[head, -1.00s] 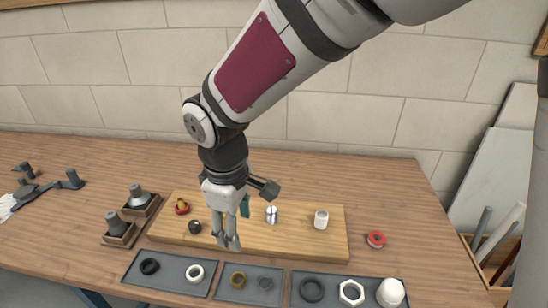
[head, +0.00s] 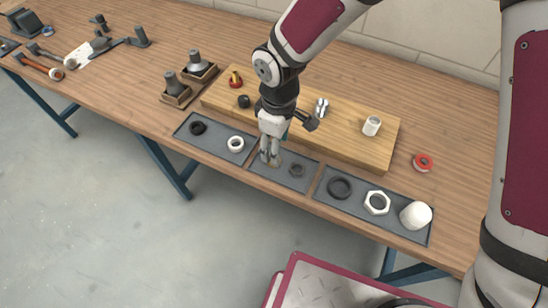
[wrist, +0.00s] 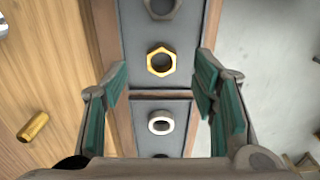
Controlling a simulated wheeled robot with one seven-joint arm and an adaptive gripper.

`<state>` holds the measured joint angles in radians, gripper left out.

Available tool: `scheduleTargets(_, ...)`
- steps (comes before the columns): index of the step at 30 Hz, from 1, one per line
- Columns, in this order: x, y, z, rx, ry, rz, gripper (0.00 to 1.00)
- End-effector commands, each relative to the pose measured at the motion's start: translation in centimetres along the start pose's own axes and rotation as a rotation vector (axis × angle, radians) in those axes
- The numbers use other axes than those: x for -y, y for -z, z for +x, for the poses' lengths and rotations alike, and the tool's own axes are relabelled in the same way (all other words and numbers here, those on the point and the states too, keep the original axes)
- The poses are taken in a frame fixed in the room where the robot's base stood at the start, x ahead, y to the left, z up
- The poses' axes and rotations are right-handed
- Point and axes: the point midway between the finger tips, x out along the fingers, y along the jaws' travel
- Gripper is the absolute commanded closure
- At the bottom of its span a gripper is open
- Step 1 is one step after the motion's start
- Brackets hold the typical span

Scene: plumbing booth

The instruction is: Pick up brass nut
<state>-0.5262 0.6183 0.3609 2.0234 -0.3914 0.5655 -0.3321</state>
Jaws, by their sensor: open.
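The brass nut (wrist: 161,60) is a hexagonal ring lying flat in a shallow grey tray in the wrist view. In the head view only a bit of it (head: 275,163) shows beside my fingers, in the middle tray. My gripper (head: 270,160) points down over that tray, with its fingertips close to the nut. In the wrist view my gripper (wrist: 160,82) is open and empty, with its green-padded fingers spread wide on both sides. The nut lies between the finger lines, slightly beyond the tips in the picture. I cannot tell the exact height gap.
A dark grey nut (head: 296,170) shares the middle tray. A white ring (head: 236,144) and a black ring (head: 198,128) lie in the left tray. The right tray holds a black ring (head: 340,188), white nut (head: 377,202) and white cap (head: 416,215). A wooden board (head: 340,140) with fittings lies behind.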

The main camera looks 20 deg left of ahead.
Motion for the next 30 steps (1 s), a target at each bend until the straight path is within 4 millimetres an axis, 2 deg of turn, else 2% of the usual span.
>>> scheduleTargets(12,0.3,0.0,4.8,0.002,0.001,-0.001,0.47)
scheduleTargets(21,0.2,0.0,5.2,0.0,0.0,0.0,0.47)
scheduleTargets(28,0.2,0.0,5.2,0.001,0.0,0.0,0.99)
scheduleTargets(30,0.2,0.0,5.2,0.001,0.0,0.0,0.99)
